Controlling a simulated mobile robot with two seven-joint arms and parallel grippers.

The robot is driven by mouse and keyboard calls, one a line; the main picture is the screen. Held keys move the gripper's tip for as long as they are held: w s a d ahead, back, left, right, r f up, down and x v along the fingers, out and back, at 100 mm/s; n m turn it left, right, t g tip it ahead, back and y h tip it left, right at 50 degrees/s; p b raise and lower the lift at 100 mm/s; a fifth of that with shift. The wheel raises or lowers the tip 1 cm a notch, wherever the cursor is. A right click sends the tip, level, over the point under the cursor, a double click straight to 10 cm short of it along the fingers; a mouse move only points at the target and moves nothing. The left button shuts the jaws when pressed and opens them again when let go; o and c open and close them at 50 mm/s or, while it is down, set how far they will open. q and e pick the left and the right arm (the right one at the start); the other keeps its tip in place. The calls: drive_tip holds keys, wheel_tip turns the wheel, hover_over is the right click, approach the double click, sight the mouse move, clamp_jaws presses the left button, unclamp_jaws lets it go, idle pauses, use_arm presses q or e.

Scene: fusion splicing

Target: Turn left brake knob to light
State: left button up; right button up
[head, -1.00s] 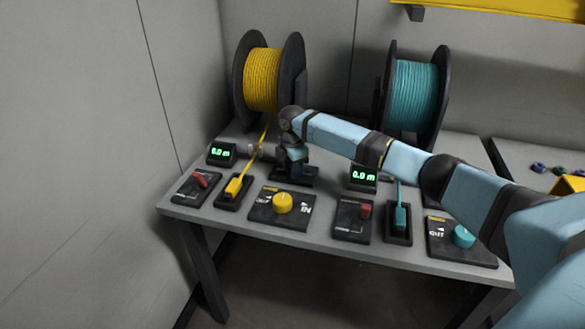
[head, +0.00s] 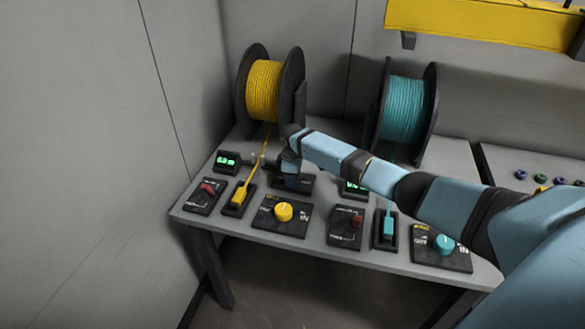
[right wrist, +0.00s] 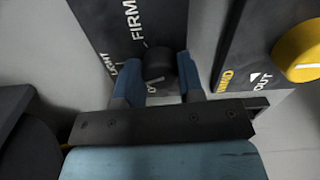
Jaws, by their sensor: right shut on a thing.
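The left brake knob (right wrist: 158,66) is a dark round knob on a black panel (right wrist: 125,20) with the white words FIRM and LIGHT and a third word partly hidden. In the right wrist view, my right gripper (right wrist: 158,76) has its two blue fingers on either side of the knob, shut on it. In the head view, my right gripper (head: 291,180) is lowered over the panel (head: 306,184) behind the yellow knob, and the arm hides the brake knob there. I cannot tell which mark the knob points to. My left gripper is not in view.
A yellow knob (head: 284,211), yellow lever (head: 239,197) and red levers sit on the table's front (head: 310,250). A yellow spool (head: 264,90) and a teal spool (head: 405,109) stand behind. A teal knob (head: 443,244) is at right. My right arm crosses above the table.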

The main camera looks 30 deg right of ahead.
drive_tip(key=shift+r+m+p, duration=0.2)
drive_tip(key=shift+m+p, duration=0.45)
drive_tip(key=shift+m, duration=0.15)
drive_tip(key=shift+m+p, duration=0.5)
drive_tip(key=shift+f+m+p, duration=0.1)
drive_tip(key=shift+m+p, duration=0.2)
drive_tip(key=shift+m, duration=0.1)
drive_tip(key=shift+f+m, duration=0.1)
drive_tip(key=shift+m, duration=0.2)
drive_tip(key=o, duration=0.9)
